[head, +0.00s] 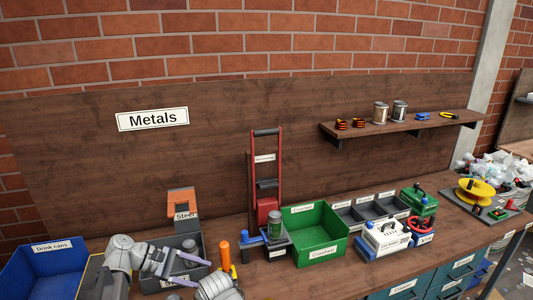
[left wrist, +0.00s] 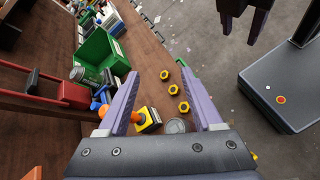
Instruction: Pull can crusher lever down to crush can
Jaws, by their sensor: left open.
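The can crusher is a tall red frame (head: 279,180) with a black bar lever (head: 266,132) across its top, raised high. A greenish-grey can (head: 275,222) stands upright at its base, in front of the red block (head: 267,206). In the left wrist view the red frame (left wrist: 75,95) and the can (left wrist: 77,73) are at the left. My left gripper (left wrist: 162,76) is open, with nothing between its purple fingers. It is left of and lower than the crusher in the head view, apart from the lever. My right gripper (left wrist: 242,30) shows open at the top right.
A green bin labelled Crushed (head: 318,238) stands right of the crusher. An orange-handled tool (head: 225,253) stands left of it. A blue Drink cans bin (head: 45,268) and a grey bin under the Steel sign (head: 188,242) are further left. Yellow nuts (left wrist: 173,89) lie on the bench.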

